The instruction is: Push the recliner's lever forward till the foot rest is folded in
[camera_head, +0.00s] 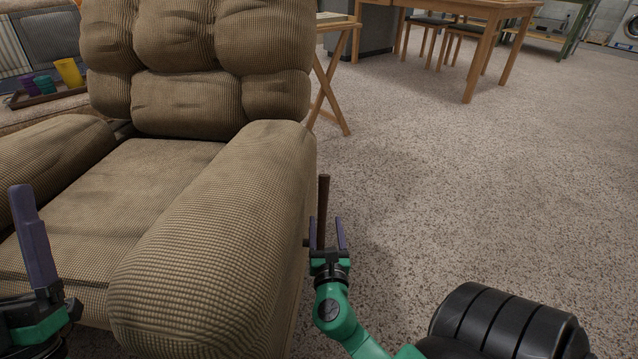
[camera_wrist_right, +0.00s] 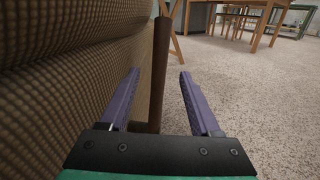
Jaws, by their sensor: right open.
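The tan recliner (camera_head: 205,215) fills the left half of the head view and faces me. Its lever (camera_head: 323,198), a dark brown upright stick, stands beside the outer side of the right-hand armrest (camera_head: 220,240). My right gripper (camera_head: 327,230) is open at the lever. In the right wrist view the lever (camera_wrist_right: 159,60) rises between the two purple fingers (camera_wrist_right: 160,85), with gaps to both. The foot rest cannot be made out. My left gripper (camera_head: 30,235) is at the lower left, in front of the seat; one purple finger shows clearly.
The carpet (camera_head: 480,190) right of the recliner is clear. A folding wooden stand (camera_head: 335,85) is behind the armrest. A wooden table (camera_head: 490,15) with stools is farther back. A tray with cups (camera_head: 45,88) sits at the far left.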

